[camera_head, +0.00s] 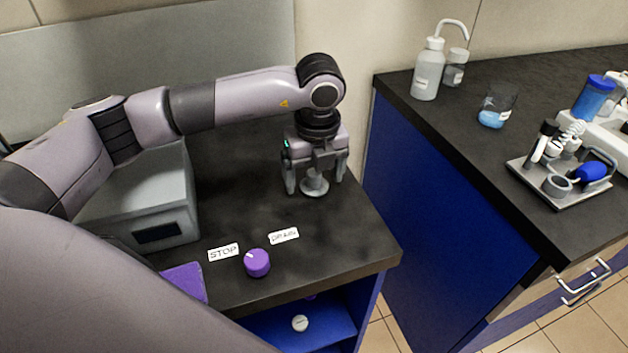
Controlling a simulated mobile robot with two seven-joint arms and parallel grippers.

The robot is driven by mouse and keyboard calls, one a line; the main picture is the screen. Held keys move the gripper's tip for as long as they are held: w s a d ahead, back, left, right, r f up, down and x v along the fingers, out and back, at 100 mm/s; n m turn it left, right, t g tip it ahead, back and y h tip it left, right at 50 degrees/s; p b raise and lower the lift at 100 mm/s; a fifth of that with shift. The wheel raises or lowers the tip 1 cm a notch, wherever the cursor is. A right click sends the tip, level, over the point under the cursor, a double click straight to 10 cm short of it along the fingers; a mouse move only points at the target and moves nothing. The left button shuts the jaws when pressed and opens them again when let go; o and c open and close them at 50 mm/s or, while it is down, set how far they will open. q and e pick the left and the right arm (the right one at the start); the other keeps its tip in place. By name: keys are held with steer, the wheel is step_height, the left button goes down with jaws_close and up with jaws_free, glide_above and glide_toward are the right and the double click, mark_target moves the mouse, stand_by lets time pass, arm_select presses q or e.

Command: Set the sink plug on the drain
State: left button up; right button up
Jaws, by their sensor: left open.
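A small grey round piece with a raised knob, which looks like the sink plug (314,188), sits upright on the dark counter near its right side. My left gripper (316,178) points down over it, open, with one finger on each side of the knob. I cannot tell whether the fingers touch it. No drain opening shows, and whatever lies under the plug is hidden. My right gripper is not in view.
A grey box (150,200) stands on the counter's left. A purple knob (257,263) with STOP (223,252) and another label (284,236) is at the front. A separate bench (440,130) on the right holds bottles, a beaker (497,105) and a tool tray (560,195).

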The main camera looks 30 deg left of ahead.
arm_select(q)
steer(key=c, duration=1.2)
